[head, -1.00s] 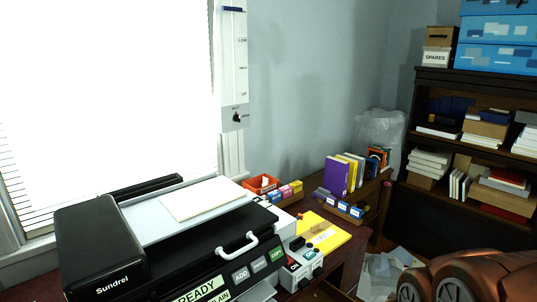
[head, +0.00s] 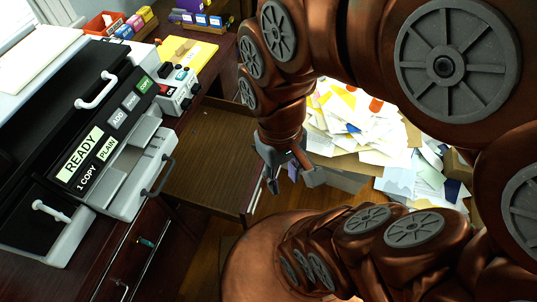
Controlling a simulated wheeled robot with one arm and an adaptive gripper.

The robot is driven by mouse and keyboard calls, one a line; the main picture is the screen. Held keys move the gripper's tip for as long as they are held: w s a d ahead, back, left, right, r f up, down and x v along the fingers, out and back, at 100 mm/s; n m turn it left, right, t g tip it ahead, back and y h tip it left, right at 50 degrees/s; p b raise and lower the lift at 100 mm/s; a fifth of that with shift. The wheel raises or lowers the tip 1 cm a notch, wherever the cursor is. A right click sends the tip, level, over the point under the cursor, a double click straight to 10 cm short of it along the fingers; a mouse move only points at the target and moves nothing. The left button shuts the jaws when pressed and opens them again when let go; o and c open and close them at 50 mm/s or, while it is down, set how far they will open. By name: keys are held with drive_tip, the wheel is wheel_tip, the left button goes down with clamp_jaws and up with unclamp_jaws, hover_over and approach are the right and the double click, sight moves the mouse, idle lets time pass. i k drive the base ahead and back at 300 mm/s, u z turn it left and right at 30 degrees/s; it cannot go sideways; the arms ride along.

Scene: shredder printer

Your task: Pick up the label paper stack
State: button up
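I cannot tell for sure which thing is the label paper stack. A flat cream stack or pad (head: 32,52) lies on top of the printer (head: 60,120) and is cut off at the top left. My gripper (head: 286,182) hangs down in the middle of the head view, over the gap right of the desk. Its grey fingers are spread apart and nothing shows between them. It is well to the right of the printer and touches no stack that I can see.
The printer panel reads READY, 1 COPY, PLAIN. A yellow board (head: 190,50) lies behind a switch box (head: 177,92). A heap of loose papers (head: 360,125) lies beyond my gripper. An open wooden drawer or shelf (head: 212,145) is right of the printer. My arm covers much of the right.

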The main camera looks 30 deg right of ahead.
sight(191, 54)
drive_tip(key=u, duration=3.55)
drive_tip(key=k, duration=1.2)
drive_tip(key=z, duration=2.1)
drive_tip(key=i, duration=0.45)
drive_tip(key=z, duration=0.05)
